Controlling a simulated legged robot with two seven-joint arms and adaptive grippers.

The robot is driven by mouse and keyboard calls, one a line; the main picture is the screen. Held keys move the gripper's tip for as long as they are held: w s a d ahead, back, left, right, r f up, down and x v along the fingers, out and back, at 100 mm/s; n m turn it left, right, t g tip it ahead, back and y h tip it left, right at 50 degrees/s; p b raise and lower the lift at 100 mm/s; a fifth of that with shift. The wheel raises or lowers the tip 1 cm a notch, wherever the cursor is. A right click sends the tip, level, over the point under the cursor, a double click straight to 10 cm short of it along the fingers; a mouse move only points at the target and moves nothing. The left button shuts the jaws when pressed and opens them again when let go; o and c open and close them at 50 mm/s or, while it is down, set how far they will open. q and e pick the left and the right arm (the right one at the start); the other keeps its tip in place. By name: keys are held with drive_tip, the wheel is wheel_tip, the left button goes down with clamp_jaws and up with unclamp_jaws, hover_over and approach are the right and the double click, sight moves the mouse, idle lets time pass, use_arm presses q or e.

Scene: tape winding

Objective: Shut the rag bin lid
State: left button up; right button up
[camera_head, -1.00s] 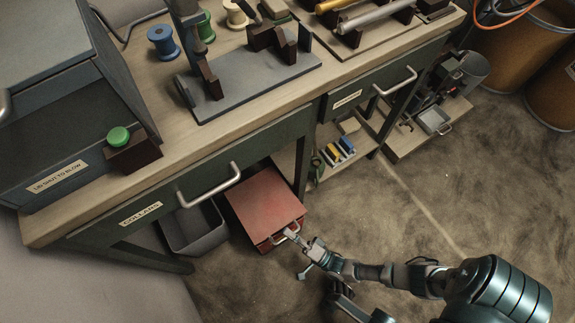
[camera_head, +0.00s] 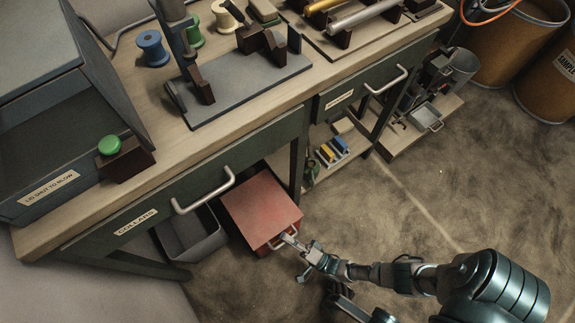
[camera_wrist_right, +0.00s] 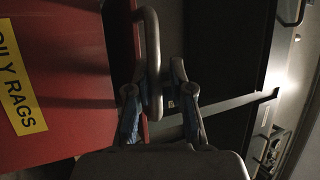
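The rag bin is a red box whose red lid (camera_head: 260,203) lies across its top, on the floor beside the workbench. I cannot tell whether a gap is left under the lid. A pale loop handle (camera_head: 284,240) is on its near side. My right gripper (camera_head: 287,239) is at this handle. In the right wrist view, a red face with a yellow "OILY RAGS" label (camera_wrist_right: 20,88) fills the left. The handle (camera_wrist_right: 153,60) stands between the right gripper's two fingers (camera_wrist_right: 158,88), which are apart with space on the right. My left gripper is not in view.
A grey open bin (camera_head: 190,236) stands just left of the rag bin. The bench's collars drawer (camera_head: 165,203) and its handle overhang both. A low shelf (camera_head: 335,160) with small items is behind right. Open floor (camera_head: 450,200) lies to the right.

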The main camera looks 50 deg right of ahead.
drive_tip(key=shift+r, duration=4.9)
drive_tip(key=shift+r, duration=0.1)
drive_tip(key=shift+s, duration=0.1)
